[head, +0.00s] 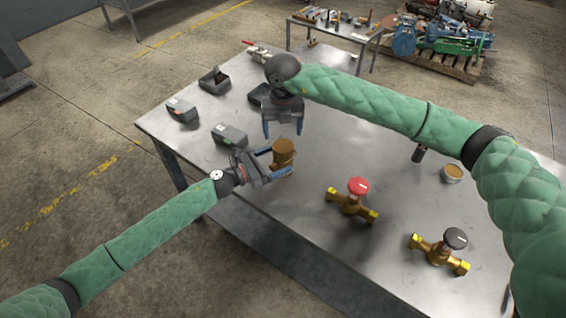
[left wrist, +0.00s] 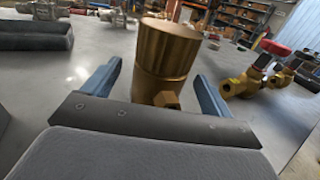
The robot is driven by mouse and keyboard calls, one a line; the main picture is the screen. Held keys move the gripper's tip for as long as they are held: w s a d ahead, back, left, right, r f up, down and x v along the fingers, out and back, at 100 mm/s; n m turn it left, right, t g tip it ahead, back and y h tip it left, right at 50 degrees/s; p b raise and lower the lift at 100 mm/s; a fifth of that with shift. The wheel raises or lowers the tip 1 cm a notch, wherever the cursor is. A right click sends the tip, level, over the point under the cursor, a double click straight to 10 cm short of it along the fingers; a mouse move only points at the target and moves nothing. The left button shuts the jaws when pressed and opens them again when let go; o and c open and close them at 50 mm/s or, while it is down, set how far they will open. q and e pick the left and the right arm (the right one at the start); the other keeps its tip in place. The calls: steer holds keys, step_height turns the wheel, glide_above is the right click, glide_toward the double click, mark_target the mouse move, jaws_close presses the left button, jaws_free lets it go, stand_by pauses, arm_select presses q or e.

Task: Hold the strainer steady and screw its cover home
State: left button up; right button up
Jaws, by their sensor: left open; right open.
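The brass strainer (head: 283,155) stands upright on the metal table, and it also shows in the left wrist view (left wrist: 157,90). A round brass cap, apparently its cover (left wrist: 168,48), sits on its top; how tightly I cannot tell. My left gripper (head: 277,161) is open, with its blue fingers on either side of the strainer. In the left wrist view there is a gap between each finger and the brass. My right gripper (head: 283,130) is open and empty, pointing down just behind the strainer and a little higher than it.
A red-wheel valve (head: 352,200) and a black-wheel valve (head: 441,250) lie at the front right. A small round tin (head: 452,173) stands at the right. Grey boxes (head: 229,136) stand at the left. The table (head: 310,240) is clear around the valves.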

arm_select(q)
steer(key=shift+x, duration=1.45)
